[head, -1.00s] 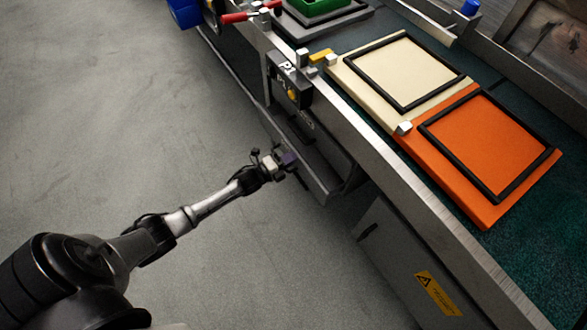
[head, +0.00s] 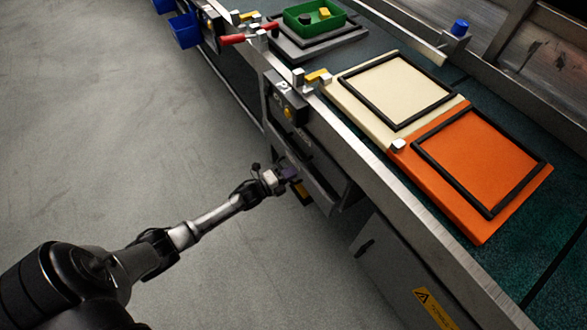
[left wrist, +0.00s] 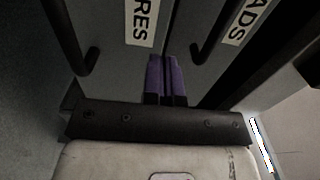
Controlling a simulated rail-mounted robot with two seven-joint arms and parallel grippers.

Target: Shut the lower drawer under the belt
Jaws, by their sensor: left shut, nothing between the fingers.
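The lower drawer (head: 318,192) is a grey drawer under the belt, standing somewhat out from the cabinet in the head view, with a dark gap behind its front. My left gripper (head: 289,174) is shut and empty, close against the outer side of the drawer front. In the left wrist view its purple fingers (left wrist: 166,78) point at grey panels with black bar handles and white labels, partly cut off, ending in "RES" (left wrist: 141,20) and "ADS" (left wrist: 249,20). I cannot tell whether the fingertips touch. My right gripper is out of view.
The belt (head: 550,235) carries a cream framed panel (head: 392,85), an orange one (head: 482,160) and a green tray (head: 303,22). A black control box (head: 287,104) and red handle (head: 247,38) stick out from the rail. The floor to the left is clear.

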